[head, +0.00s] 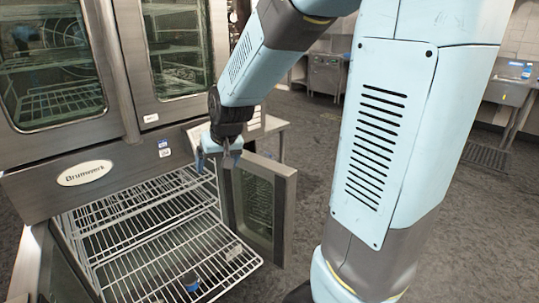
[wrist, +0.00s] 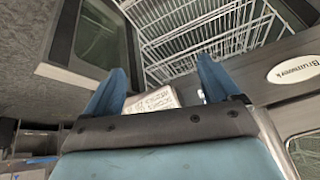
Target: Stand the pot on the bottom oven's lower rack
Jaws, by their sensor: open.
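The bottom oven (head: 75,215) stands open, with its glass door (head: 288,215) swung out to the right. Wire racks show in it at two levels, the lower rack (head: 215,262) reaching out toward me. A small dark blue round item (head: 190,279) is on or over this rack; I cannot tell whether it is the pot. No other thing in view is clearly a pot. My gripper (head: 222,158) is above the oven's right side, near the top of the open door. In the wrist view my gripper (wrist: 160,82) is open, with nothing visibly held between its blue fingers.
The closed upper oven (head: 50,75) stands above the open one, over a Brumwerk nameplate (head: 85,173). A lettered white item (wrist: 152,103) shows beyond my fingers. Free floor (head: 300,135) lies right of the door. A sink counter (head: 515,85) is far right.

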